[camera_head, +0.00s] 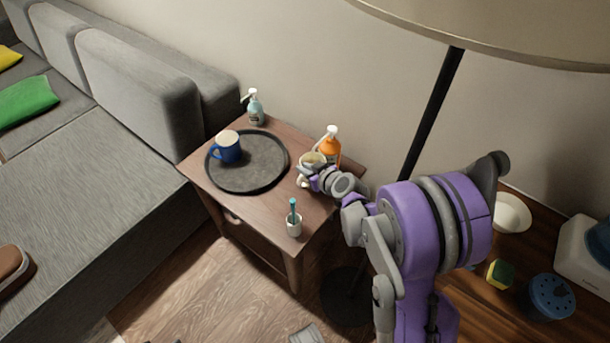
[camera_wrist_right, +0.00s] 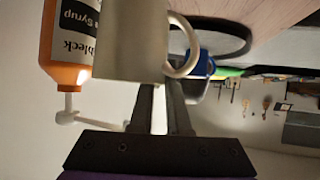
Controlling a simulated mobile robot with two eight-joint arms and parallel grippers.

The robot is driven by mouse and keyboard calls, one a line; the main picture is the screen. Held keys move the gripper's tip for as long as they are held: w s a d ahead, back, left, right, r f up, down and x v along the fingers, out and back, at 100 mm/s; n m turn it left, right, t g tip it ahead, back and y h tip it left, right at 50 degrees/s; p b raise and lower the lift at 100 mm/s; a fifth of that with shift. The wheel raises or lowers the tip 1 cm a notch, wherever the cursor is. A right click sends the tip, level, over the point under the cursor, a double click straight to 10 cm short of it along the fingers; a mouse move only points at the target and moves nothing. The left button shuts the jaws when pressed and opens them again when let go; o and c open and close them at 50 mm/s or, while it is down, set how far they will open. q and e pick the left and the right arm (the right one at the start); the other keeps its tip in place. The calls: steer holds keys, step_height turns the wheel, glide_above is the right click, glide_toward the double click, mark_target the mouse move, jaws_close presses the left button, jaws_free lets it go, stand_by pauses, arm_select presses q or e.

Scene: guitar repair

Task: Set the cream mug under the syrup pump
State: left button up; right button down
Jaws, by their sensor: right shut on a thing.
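The cream mug (camera_head: 312,158) is upright at the right side of the small wooden table, partly hidden by my right gripper (camera_head: 309,174). In the right wrist view, which is upside down, the mug (camera_wrist_right: 130,40) with its handle fills the space before the fingers (camera_wrist_right: 160,108). My right gripper is shut on the mug near its handle side. The orange syrup bottle (camera_head: 330,147) with its white pump stands just behind the mug; its label shows in the wrist view (camera_wrist_right: 75,35). Whether the mug touches the table is hidden. My left gripper is out of view.
A dark round tray (camera_head: 262,181) holds a blue mug (camera_head: 228,151). A soap-like pump bottle (camera_head: 255,107) stands at the table's back corner. A lamp pole (camera_head: 430,115) rises at right.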

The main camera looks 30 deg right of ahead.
mark_target(305, 180)
steer(key=shift+f+b, duration=0.6)
steer(key=shift+f, duration=1.1)
steer(key=shift+f, duration=0.2)
steer(key=c, duration=0.9)
jaws_free()
steer(key=shift+r, duration=0.1)
steer(key=shift+s+r, duration=0.15)
steer(key=shift+r, duration=0.1)
steer(key=p+v, duration=0.2)
steer(key=v, duration=0.9)
steer(key=shift+s, duration=0.35)
